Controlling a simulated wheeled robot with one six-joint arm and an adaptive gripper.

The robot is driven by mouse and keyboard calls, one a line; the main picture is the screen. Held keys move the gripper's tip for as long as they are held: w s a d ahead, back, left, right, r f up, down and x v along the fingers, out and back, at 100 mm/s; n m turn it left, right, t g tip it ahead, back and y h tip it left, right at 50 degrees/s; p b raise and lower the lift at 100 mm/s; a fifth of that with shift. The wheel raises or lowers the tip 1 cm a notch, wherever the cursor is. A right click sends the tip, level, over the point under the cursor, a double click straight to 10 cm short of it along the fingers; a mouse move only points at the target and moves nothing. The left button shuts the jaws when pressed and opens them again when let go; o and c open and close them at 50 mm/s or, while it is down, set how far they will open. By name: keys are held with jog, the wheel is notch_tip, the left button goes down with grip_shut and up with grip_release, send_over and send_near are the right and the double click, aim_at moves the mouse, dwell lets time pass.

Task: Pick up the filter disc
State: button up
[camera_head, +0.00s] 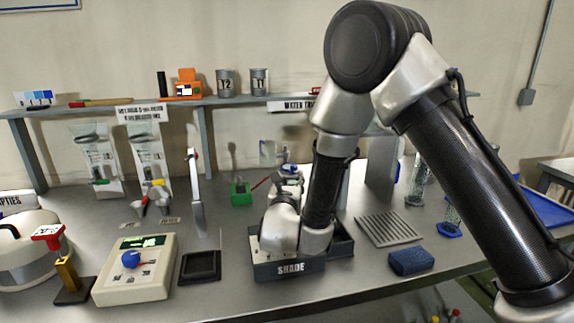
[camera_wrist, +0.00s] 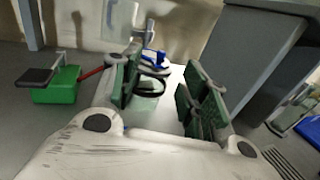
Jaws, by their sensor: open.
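My gripper (camera_wrist: 160,76) is open, with its two green-padded fingers spread apart in the wrist view. Beyond and between the fingers is a pale round piece with a dark ring (camera_wrist: 151,86). It may be the filter disc, but I cannot tell for certain. The left finger partly covers it, and I see no clear contact. A blue fitting (camera_wrist: 155,57) shows just behind it. In the head view my gripper (camera_head: 289,182) is low over the back of the black SHADE box (camera_head: 290,269), and my arm hides most of what is there.
A green block (camera_head: 241,193) with a red-handled tool stands left of the gripper; the block also shows in the wrist view (camera_wrist: 56,92). A grey upright panel (camera_head: 381,160) and a ribbed tray (camera_head: 388,229) are to the right. A beige device (camera_head: 136,268) stands front left.

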aim_at(292, 167)
jog(key=w, duration=0.8)
jog(key=shift+w+d+r, duration=0.15)
jog(key=shift+w, duration=0.1)
grip_shut()
